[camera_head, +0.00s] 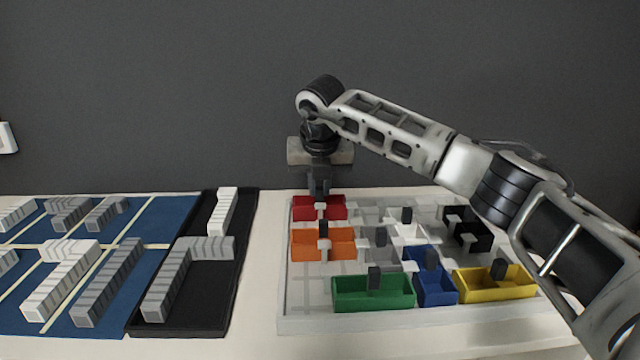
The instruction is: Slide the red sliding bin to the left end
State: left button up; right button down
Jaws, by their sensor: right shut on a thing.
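The red sliding bin (334,212) sits at the back left corner of the white tray (288,322), close to the tray's left wall. My right gripper (320,196) points down over the bin and is shut on it near its middle, though the fingertips and what they grip are small and partly hidden. My left gripper is not in view.
An orange bin (305,245) stands just in front of the red one. Green (350,295), blue (437,290), yellow (495,287) and black (480,240) bins share the tray. Grey block shapes lie on blue and black mats (190,325) to the left.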

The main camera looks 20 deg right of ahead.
jog(key=shift+a, duration=0.25)
jog(key=c, duration=1.4)
grip_release()
jog(key=shift+w+a, duration=0.1)
jog(key=shift+r, duration=0.1)
jog(key=v, duration=1.5)
jog(key=shift+s+r, duration=0.3)
jog(key=shift+r, duration=0.05)
